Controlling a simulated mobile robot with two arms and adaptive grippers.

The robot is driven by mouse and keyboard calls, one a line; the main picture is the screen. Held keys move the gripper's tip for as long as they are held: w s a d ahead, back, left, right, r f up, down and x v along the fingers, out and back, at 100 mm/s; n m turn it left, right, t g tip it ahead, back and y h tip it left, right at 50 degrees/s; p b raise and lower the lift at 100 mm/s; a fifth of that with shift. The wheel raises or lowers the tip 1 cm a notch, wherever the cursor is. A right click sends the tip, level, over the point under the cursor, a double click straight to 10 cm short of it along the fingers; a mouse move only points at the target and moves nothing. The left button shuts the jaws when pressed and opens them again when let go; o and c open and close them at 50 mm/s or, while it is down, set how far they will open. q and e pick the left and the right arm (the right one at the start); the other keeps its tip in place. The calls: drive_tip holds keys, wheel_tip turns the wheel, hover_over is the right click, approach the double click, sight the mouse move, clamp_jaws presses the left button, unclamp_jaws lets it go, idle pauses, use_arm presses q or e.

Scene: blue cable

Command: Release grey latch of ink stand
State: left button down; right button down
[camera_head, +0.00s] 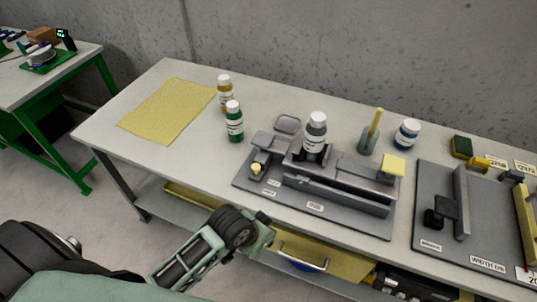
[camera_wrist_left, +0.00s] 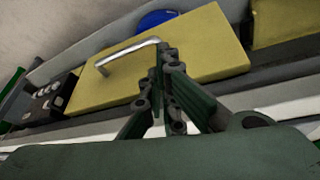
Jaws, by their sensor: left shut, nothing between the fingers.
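The ink stand (camera_head: 315,207) is a dark grey base plate with grey blocks and rails, on the white table's front middle. A white-labelled grey bottle (camera_head: 315,133) stands upright in its middle. A grey block with a yellow knob (camera_head: 256,168) is at its left, and a yellow block (camera_head: 393,165) tops its right end. I cannot tell which grey part is the latch. My left arm is in front of the table, short of the stand. My left gripper (camera_wrist_left: 165,55) is shut and empty in the left wrist view. My right gripper is not in view.
A green bottle (camera_head: 234,121), an amber bottle (camera_head: 225,93), a yellow cloth (camera_head: 168,110) and a cup with a yellow stick (camera_head: 369,138) are on the table. Another fixture (camera_head: 470,225) is at the right. A yellow drawer (camera_wrist_left: 190,60) with a metal handle is below the tabletop.

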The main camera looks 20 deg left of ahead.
use_arm(q)
drive_tip(key=w+d+r+m, duration=0.1)
drive_tip(key=w+r, duration=0.1)
drive_tip(key=r, duration=0.1)
drive_tip(key=w+d+r+m, duration=0.1)
drive_tip(key=w+r, duration=0.1)
drive_tip(key=r, duration=0.2)
drive_tip(key=w+r+m+h, duration=0.1)
drive_tip(key=w+r, duration=0.2)
drive_tip(key=shift+d+r+b, duration=0.25)
drive_tip(key=shift+d+b, duration=0.05)
drive_tip(key=shift+d, duration=0.1)
drive_tip(key=w+a+r, duration=0.5)
drive_tip(key=w, duration=0.2)
wheel_tip(320, 180, up, 6)
drive_tip(key=n+y, duration=0.1)
hover_over(261, 163)
drive_tip(key=s, duration=0.1)
drive_tip(key=shift+s+d, duration=0.1)
drive_tip(key=shift+s, duration=0.05)
drive_tip(key=p+x, duration=0.1)
drive_tip(key=x, duration=0.9)
drive_tip(key=shift+s+f, duration=0.1)
drive_tip(key=shift+s, duration=0.05)
